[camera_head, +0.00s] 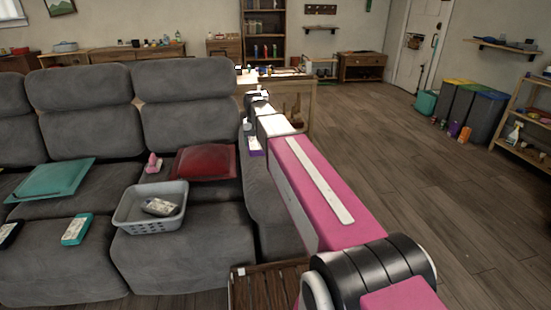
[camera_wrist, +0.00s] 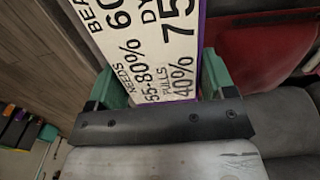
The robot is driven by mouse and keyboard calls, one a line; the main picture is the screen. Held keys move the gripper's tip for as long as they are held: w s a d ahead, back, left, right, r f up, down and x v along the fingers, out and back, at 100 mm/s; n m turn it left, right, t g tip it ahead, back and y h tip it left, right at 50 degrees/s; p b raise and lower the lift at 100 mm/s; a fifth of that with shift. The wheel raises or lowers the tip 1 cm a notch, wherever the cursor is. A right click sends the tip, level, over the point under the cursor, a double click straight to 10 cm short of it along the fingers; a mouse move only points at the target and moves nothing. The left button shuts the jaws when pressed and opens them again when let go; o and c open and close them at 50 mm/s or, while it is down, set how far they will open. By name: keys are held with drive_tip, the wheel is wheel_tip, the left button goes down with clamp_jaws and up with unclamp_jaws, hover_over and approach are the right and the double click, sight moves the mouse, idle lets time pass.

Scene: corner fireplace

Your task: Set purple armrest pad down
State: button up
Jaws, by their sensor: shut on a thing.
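The purple armrest pad (camera_wrist: 150,35) has a white face with black print and a purple edge. In the wrist view my gripper (camera_wrist: 158,85) has its two green fingers on either side of it and is shut on it. In the head view the pad (camera_head: 255,147) shows as a small white and purple piece below the end of my arm, by the sofa's right armrest (camera_head: 262,205). I cannot tell whether it touches the armrest. My arm hides part of the armrest and most of the gripper.
On the grey sofa (camera_head: 105,115) are a red cushion (camera_head: 205,162), a teal cushion (camera_head: 52,180), a pink item (camera_head: 153,163) and a grey basket (camera_head: 140,215) holding a labelled item. A slatted wooden table (camera_head: 262,288) stands in front.

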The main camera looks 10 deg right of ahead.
drive_tip(key=d+f, duration=0.2)
drive_tip(key=d, duration=0.1)
drive_tip(key=s+d+f, duration=0.1)
drive_tip(key=d, duration=0.2)
drive_tip(key=s+d+f, duration=0.1)
drive_tip(key=d+f, duration=0.1)
drive_tip(key=d, duration=0.1)
drive_tip(key=shift+s+f, duration=0.25)
drive_tip(key=shift+f, duration=2.05)
drive_tip(key=o, duration=0.5)
drive_tip(key=shift+f, duration=0.15)
drive_tip(key=o, duration=0.4)
wheel_tip(320, 180, up, 12)
